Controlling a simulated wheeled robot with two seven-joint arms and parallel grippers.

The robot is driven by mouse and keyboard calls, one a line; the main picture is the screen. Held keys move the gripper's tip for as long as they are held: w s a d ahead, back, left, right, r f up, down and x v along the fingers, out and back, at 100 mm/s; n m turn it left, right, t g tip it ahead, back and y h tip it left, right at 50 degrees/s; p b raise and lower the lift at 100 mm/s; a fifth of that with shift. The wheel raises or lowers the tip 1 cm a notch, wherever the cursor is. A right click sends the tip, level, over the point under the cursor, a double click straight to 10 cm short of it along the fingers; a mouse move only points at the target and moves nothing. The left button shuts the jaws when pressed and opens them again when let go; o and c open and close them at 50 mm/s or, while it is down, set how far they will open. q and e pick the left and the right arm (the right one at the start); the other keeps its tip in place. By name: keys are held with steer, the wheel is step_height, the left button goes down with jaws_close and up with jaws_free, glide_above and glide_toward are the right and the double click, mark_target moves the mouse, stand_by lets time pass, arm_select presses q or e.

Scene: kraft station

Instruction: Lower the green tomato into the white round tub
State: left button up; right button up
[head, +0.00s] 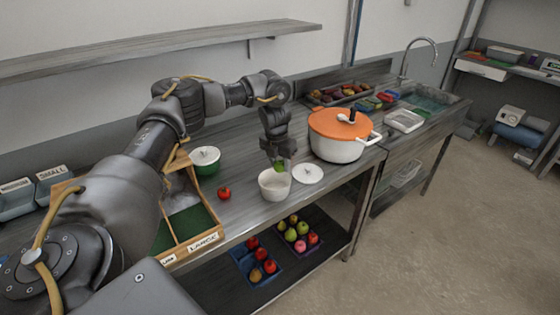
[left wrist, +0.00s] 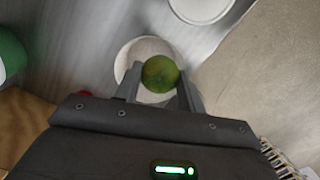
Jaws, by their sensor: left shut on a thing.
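The green tomato (left wrist: 160,74) is between the fingertips of my left gripper (left wrist: 158,82), which is shut on it. In the head view the tomato (head: 279,166) shows just below the left gripper (head: 278,158). The white round tub (head: 274,186) stands open on the metal counter, directly under the tomato. In the left wrist view the tub (left wrist: 128,58) shows behind the tomato, partly hidden by it and by the fingers. The tomato is above or at the tub's rim; the exact gap is hard to tell. My right gripper is not in view.
A white lid (head: 308,174) lies right of the tub. An orange-lidded white pot (head: 340,135) stands behind right. A wooden sorting box (head: 190,225) is at the left.

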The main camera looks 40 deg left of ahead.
mark_target(280, 170)
arm_select(q)
steer(key=shift+f+b, duration=0.65)
steer(key=shift+f, duration=1.1)
steer(key=shift+f+b, duration=0.35)
steer(key=shift+f, duration=0.35)
steer(key=o, duration=1)
steer(key=shift+o, duration=0.2)
steer(key=shift+r, duration=0.1)
steer(key=shift+r, duration=0.35)
steer(key=r, duration=0.3)
steer(key=r+b, duration=0.1)
steer(key=shift+s+d+r, duration=0.1)
steer(key=shift+s+r, duration=0.25)
steer(key=shift+s, duration=0.05)
steer(key=r, duration=0.3)
steer(key=s+r, duration=0.1)
steer(key=r, duration=0.1)
steer(key=shift+r+p, duration=0.1)
steer(key=shift+p, duration=0.3)
